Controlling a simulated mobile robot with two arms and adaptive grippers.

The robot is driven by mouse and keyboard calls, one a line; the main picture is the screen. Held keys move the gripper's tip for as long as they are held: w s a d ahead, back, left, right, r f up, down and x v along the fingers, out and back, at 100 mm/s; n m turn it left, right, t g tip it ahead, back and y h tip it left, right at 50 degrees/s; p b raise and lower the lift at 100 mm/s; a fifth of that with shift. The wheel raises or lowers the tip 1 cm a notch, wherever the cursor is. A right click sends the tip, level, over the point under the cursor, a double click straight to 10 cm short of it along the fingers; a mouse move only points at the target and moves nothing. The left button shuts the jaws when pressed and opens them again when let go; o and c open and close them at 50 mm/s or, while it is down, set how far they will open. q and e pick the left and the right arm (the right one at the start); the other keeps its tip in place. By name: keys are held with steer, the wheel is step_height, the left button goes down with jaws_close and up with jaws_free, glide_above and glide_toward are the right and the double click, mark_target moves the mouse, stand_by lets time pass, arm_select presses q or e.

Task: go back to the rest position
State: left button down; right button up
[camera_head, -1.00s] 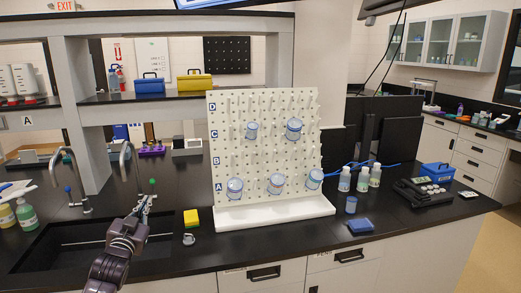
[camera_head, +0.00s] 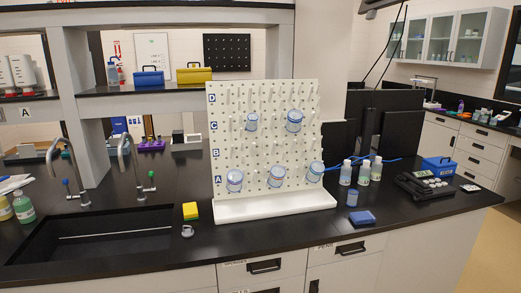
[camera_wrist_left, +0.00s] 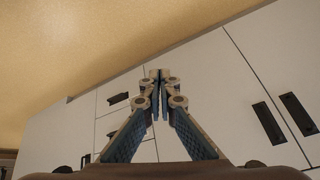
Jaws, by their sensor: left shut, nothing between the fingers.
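My left gripper (camera_wrist_left: 160,74) shows only in the left wrist view, with its fingertips together and nothing between them. It is in front of white cabinet doors (camera_wrist_left: 212,85) with dark handles, and a tan floor fills the upper left of that view. Neither arm shows in the head view. Two tall taps stand at the sink (camera_head: 95,235) in the head view: one tap (camera_head: 72,165) with a blue knob and one tap (camera_head: 133,165) with a green knob. My right gripper is not in view.
A white pegboard rack (camera_head: 272,209) holding several blue-tinted beakers stands on the black counter. The counter's front edge is clear of my arms.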

arm_select(q)
steer(key=s+d+f+g, duration=0.1)
steer(key=s+f, duration=0.3)
steer(key=s, duration=0.7)
steer(key=s+d+f+g+b, duration=0.1)
steer(key=s+f, duration=0.3)
steer(key=s, duration=0.7)
steer(key=s+d+f+g, duration=0.3)
steer(key=s+f, duration=0.1)
steer(key=s, duration=0.7)
steer(key=shift+s+f+g, duration=0.15)
steer(key=shift+s+g, duration=0.15)
